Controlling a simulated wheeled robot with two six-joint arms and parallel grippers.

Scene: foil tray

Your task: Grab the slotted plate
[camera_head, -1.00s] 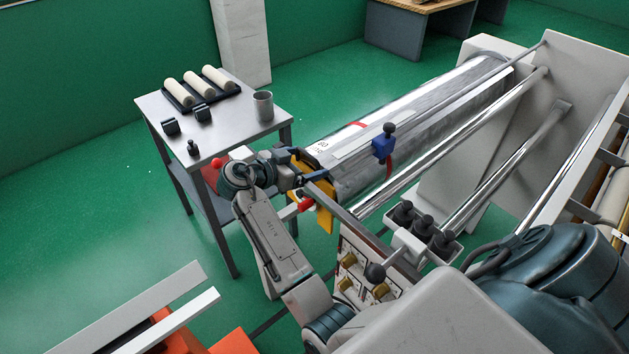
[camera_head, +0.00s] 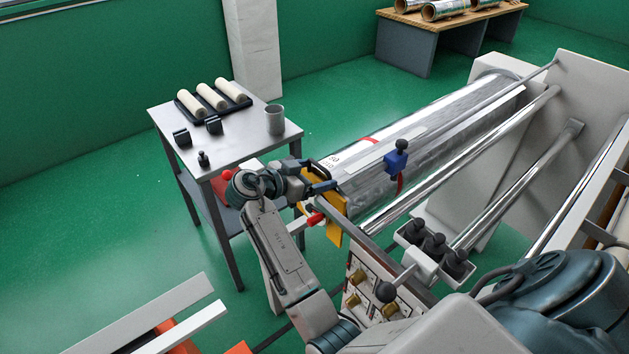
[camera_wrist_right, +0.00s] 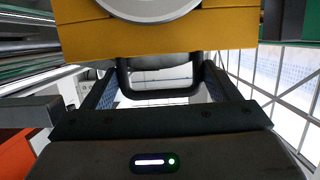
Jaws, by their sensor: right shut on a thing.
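The slotted plate is a yellow plate (camera_head: 336,226) at the near end of the shiny foil roll (camera_head: 440,135). In the right wrist view the yellow plate (camera_wrist_right: 225,30) fills the top, with a round pale end face set in its slot. A black bar handle (camera_wrist_right: 160,91) hangs from its lower edge. My right gripper (camera_head: 324,186) is at the plate in the head view. In the wrist view its two fingers (camera_wrist_right: 160,82) reach up on either side of the handle, and it is shut on the plate's handle. My left gripper is not in view.
A grey side table (camera_head: 245,145) on the left holds a tray of pale rollers (camera_head: 213,97), a metal cup (camera_head: 275,120) and small black parts. A blue clamp (camera_head: 396,163) sits by the roll. Long metal bars (camera_head: 460,160) run alongside. Green floor is free at left.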

